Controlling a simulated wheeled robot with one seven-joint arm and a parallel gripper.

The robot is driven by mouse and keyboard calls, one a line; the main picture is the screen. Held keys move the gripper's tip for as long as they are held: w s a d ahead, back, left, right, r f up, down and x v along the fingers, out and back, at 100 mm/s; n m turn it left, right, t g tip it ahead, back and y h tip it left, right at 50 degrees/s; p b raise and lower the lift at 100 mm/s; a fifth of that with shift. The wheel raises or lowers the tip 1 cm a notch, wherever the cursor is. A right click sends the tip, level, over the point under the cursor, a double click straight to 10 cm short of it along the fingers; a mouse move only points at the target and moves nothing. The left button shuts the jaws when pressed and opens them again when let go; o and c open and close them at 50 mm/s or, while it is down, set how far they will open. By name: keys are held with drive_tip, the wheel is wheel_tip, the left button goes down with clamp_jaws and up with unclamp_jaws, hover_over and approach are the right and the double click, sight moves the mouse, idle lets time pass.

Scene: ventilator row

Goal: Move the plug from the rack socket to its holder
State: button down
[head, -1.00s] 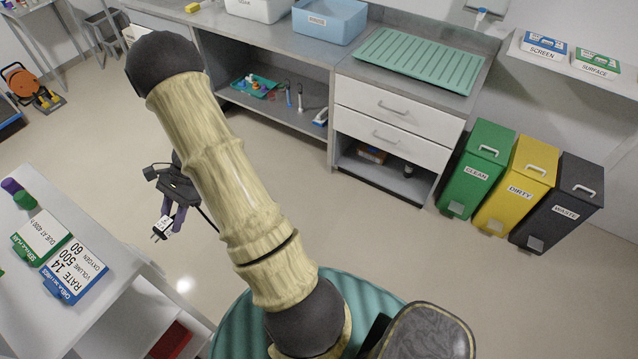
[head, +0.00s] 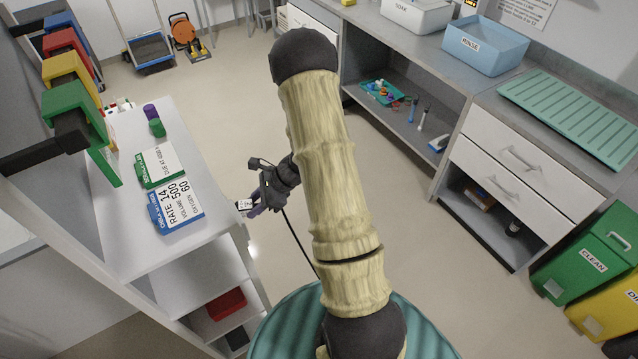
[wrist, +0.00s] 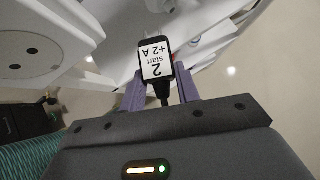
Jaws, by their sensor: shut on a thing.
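My gripper (head: 262,202) is to the right of the white cart and beyond its edge, over open floor in the head view. In the wrist view my gripper (wrist: 160,92) has its two purple fingers shut on the plug (wrist: 155,62), a dark block with a white label reading "2 start +2 A". The plug (head: 244,204) is small in the head view, close to the cart's right edge. A black cable (head: 299,241) hangs from the gripper area down toward my base. I cannot make out the rack socket or the holder for certain.
A counter with a blue rinse tub (head: 485,45) stands at the back right. Open floor (head: 400,200) lies between them.

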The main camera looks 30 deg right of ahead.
wheel_tip(320, 180, down, 6)
drive_tip(key=s+m+t+h+b, duration=0.1)
drive_tip(key=s+m, duration=0.1)
drive_tip(key=shift+s+a+m+t+b, duration=0.2)
drive_tip(key=shift+a+m+t+b, duration=0.1)
drive_tip(key=shift+m+b, duration=0.1)
